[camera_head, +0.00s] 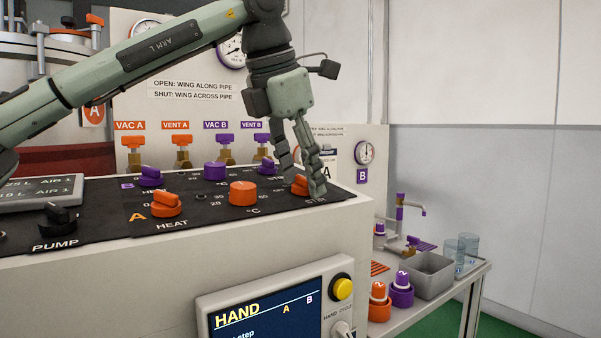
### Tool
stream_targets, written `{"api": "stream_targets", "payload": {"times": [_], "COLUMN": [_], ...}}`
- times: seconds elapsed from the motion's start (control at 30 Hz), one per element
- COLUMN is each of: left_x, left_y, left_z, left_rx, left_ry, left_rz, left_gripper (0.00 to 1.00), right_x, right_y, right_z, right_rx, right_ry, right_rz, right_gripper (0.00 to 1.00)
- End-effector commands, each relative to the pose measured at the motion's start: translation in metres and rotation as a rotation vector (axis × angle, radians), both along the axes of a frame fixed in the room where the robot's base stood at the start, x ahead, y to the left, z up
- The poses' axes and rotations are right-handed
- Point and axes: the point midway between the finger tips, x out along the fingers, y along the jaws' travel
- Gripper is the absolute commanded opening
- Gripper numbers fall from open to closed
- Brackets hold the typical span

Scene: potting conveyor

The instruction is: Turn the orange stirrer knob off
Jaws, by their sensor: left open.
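The orange stirrer knob (300,186) sits at the right end of the front row on the black panel (282,205), above the partly covered STIR label. My left gripper (303,188) comes down over it from above, fingers pointing down. Its fingers are open, one to the left and behind, the other to the right and in front of the knob. They hide much of the knob, so its pointer direction and any contact cannot be told. My right gripper is not in view.
On the panel stand the orange heat knob (166,206), the orange °C knob (243,194), purple knobs (215,170) behind and a black pump knob (58,216). A HAND screen (266,318) with a yellow button (343,289) is below. A side table (463,281) holds a grey bin (432,272).

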Motion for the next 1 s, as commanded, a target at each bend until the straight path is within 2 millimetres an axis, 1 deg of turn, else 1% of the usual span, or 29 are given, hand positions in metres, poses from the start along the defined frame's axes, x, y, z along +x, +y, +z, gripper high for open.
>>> {"api": "stream_targets", "payload": {"times": [0.13, 0.5, 0.53, 0.73, 0.9, 1.0], "left_x": [0.0, 0.0, 0.0, 0.0, -0.001, -0.001], "left_y": [0.0, 0.0, 0.0, 0.0, 0.0, -0.001], "left_z": [0.0, 0.0, 0.0, 0.0, -0.001, -0.001], "left_rx": [0.0, 0.0, 0.0, -0.002, -0.009, -0.017], "left_ry": [0.0, 0.0, 0.0, -0.001, -0.008, -0.014], "left_rz": [0.0, 0.0, 0.0, 0.014, 0.072, 0.13], "left_gripper": [0.5, 0.04, 0.01, 0.01, 0.01, 0.01], "right_x": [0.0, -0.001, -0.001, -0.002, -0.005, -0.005], "right_y": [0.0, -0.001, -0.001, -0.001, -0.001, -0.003], "right_z": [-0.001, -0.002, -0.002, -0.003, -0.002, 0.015], "right_rx": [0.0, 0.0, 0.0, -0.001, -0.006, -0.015], "right_ry": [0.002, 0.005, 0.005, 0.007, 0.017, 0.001], "right_rz": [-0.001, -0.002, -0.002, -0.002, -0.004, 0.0], "right_gripper": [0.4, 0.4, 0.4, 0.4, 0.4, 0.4]}}
